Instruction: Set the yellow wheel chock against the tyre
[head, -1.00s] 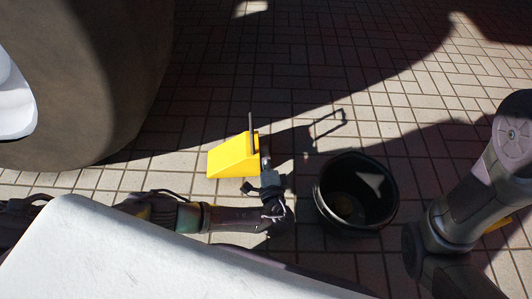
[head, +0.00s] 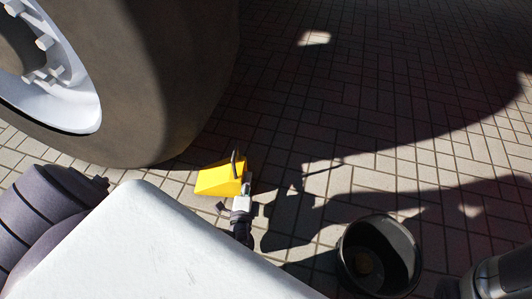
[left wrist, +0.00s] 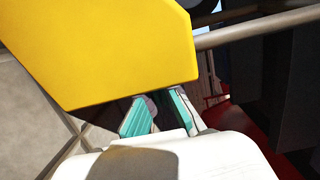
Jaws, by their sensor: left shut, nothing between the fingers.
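The yellow wheel chock (head: 220,180) sits on the paving, its low end facing the tyre (head: 190,90) at upper left. It lies very close to the tyre; I cannot tell whether they touch. A dark handle (head: 234,164) stands at its tall end. My left gripper (head: 246,184) is at the chock's tall end, on the side away from the tyre, shut with nothing between the fingers. In the left wrist view the chock (left wrist: 110,50) fills the upper left, and the teal-padded fingers (left wrist: 160,112) are close to its edge. My right gripper is out of view.
A black bucket (head: 350,258) stands on the paving at lower right, well apart from the chock. The paving between and beyond is open, partly in shadow. My white body covers the lower left.

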